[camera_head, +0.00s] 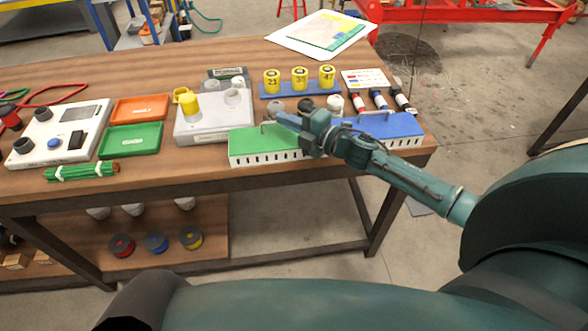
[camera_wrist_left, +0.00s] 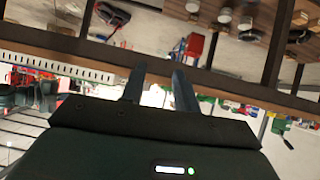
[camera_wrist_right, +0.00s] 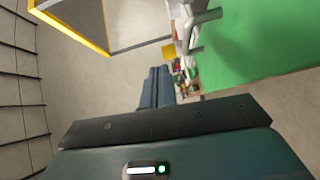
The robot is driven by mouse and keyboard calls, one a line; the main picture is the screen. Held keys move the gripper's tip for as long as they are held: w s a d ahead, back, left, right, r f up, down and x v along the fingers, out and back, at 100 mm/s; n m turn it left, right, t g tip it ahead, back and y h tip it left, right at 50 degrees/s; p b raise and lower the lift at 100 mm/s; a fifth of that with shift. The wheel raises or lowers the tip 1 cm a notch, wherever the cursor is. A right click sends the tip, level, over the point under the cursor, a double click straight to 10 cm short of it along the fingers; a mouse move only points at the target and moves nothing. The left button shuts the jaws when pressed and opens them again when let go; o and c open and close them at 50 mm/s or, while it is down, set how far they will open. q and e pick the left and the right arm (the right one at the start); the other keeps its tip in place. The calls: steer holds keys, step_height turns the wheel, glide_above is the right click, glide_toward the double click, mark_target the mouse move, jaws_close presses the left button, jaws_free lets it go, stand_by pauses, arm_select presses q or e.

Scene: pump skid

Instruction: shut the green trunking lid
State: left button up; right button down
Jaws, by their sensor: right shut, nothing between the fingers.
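The green trunking lid (camera_head: 250,141) lies over a white slotted trunking base (camera_head: 268,158) at the table's front edge. It looks flat in the head view; I cannot tell whether a small gap remains under it. A grey bar handle (camera_head: 263,127) stands on its top. My right gripper (camera_head: 281,117) is shut and empty, just above the lid by the handle. In the right wrist view, its closed fingers (camera_wrist_right: 158,85) are beside the green lid (camera_wrist_right: 260,45). My left gripper (camera_wrist_left: 158,85) is open and empty, seen only in the left wrist view.
A blue-lidded trunking (camera_head: 385,127) adjoins on the right, partly behind my right arm. A grey-white box with a yellow mug (camera_head: 186,101) stands left. Numbered yellow cups (camera_head: 300,78) stand behind on a blue rack. Green and orange trays (camera_head: 131,141) lie farther left.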

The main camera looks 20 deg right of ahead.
mark_target(286, 134)
steer(key=shift+w+d+f+b, duration=0.15)
steer(key=shift+w+f+b, duration=0.1)
steer(key=shift+w, duration=0.25)
steer(key=shift+w+d+f+b, duration=0.1)
steer(key=shift+w+f+b, duration=0.15)
steer(key=shift+w, duration=0.2)
steer(key=shift+w+d+f, duration=0.1)
steer(key=shift+w+f, duration=0.15)
steer(key=shift+w, duration=0.1)
arm_select(q)
steer(key=shift+w+d+b, duration=0.15)
steer(key=shift+d+b, duration=0.15)
steer(key=shift+d, duration=0.1)
steer(key=shift+f, duration=0.1)
arm_select(e)
steer(key=shift+w, duration=0.15)
